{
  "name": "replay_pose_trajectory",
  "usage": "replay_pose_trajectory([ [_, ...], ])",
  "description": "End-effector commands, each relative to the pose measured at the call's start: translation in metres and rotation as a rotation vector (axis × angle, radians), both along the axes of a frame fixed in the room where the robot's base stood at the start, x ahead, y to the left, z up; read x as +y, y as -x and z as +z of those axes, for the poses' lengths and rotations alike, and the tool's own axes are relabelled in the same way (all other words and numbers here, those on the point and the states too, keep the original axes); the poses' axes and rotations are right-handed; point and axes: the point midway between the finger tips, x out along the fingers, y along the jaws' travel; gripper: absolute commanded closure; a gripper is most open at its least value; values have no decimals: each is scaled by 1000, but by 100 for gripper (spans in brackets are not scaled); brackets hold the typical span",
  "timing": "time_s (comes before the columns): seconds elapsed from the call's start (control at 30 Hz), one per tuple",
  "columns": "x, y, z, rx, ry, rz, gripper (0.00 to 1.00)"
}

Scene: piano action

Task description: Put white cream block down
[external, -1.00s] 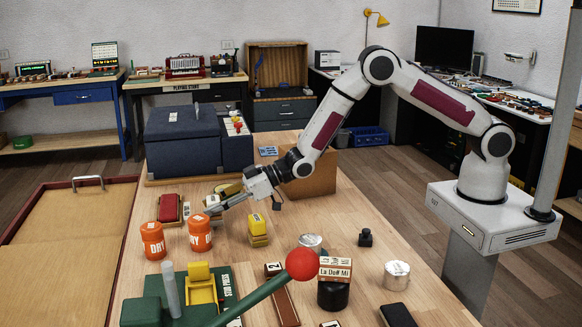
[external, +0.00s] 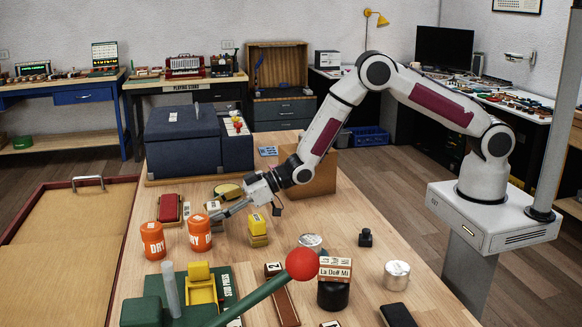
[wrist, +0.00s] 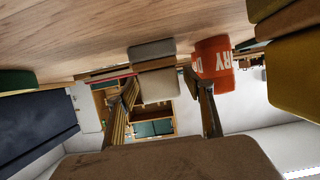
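The white cream block (wrist: 158,87) sits on the wooden table, upside down in the wrist view, with a greyish face toward the tabletop. In the external view the block (external: 213,206) is small and partly hidden by the fingers, just behind the right orange can. My gripper (external: 221,214) reaches down low over the table there. In the wrist view its two fingers (wrist: 160,82) are spread on either side of the block, with a narrow gap showing at the right finger. The gripper looks open around the block.
Two orange cans (external: 153,241) (external: 199,233) stand close by; one also shows in the wrist view (wrist: 214,64). A yellow block stack (external: 257,229) is to the right, a red block (external: 170,208) to the left. A dark blue case (external: 183,143) stands behind. Table between stack and wooden box is clear.

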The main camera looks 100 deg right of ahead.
Motion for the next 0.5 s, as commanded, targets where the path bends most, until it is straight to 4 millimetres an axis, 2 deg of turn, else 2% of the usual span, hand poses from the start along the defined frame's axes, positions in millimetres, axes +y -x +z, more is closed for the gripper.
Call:
replay_pose_trajectory([
  [0.27,0,0,4,-1,0,0,48],
  [0.5,0,12,8,1,0,0,48],
])
